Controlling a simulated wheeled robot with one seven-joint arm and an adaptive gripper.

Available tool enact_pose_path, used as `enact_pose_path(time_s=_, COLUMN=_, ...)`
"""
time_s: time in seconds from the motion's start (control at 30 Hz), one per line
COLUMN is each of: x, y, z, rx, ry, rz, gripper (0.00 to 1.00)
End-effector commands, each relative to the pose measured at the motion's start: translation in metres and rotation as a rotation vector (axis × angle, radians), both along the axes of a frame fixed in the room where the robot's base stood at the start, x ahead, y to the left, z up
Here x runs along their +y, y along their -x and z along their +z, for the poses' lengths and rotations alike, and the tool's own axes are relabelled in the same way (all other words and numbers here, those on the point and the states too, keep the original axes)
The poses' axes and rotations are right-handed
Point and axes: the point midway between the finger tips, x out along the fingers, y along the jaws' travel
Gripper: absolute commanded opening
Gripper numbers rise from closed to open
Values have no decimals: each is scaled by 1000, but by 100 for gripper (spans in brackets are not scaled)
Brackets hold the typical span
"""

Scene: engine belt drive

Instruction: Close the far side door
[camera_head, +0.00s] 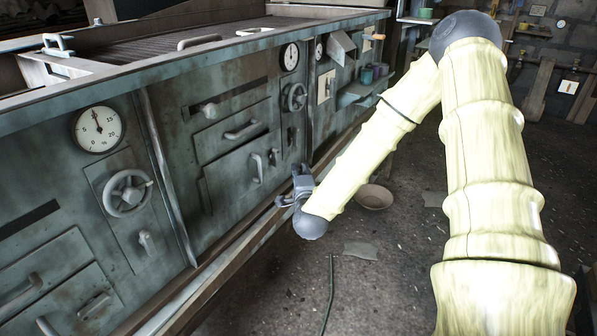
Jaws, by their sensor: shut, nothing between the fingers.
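A grey-green metal machine (170,95) fills the left of the head view. A lower door panel (230,172) with a vertical handle (257,168) sits in its side, past the nearer section. A dark edge shows at the panel's left, and I cannot tell whether it stands slightly ajar. I also cannot tell for certain which panel is the far side door. My gripper (301,172) is shut and empty, just right of this panel and close to the machine's side. Its fingertips are small and partly blurred into the background.
A nearer panel (62,262) with a handle is at the lower left. Handwheels, gauges and a shelf (362,92) project from the machine's side. A rail runs along its foot. A round bowl (373,197) and a cable (330,295) lie on the floor, which is otherwise mostly clear.

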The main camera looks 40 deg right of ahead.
Motion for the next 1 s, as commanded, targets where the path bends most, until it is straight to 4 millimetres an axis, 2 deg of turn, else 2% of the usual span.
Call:
enact_pose_path(time_s=0.43, x=-36, y=-66, z=-1, rx=-1, ry=3, rz=0, gripper=0)
enact_pose_path(time_s=0.7, x=-26, y=-96, z=-1, rx=1, ry=3, rz=2, gripper=0)
enact_pose_path(time_s=1.0, x=-24, y=-103, z=-1, rx=3, ry=1, rz=1, gripper=0)
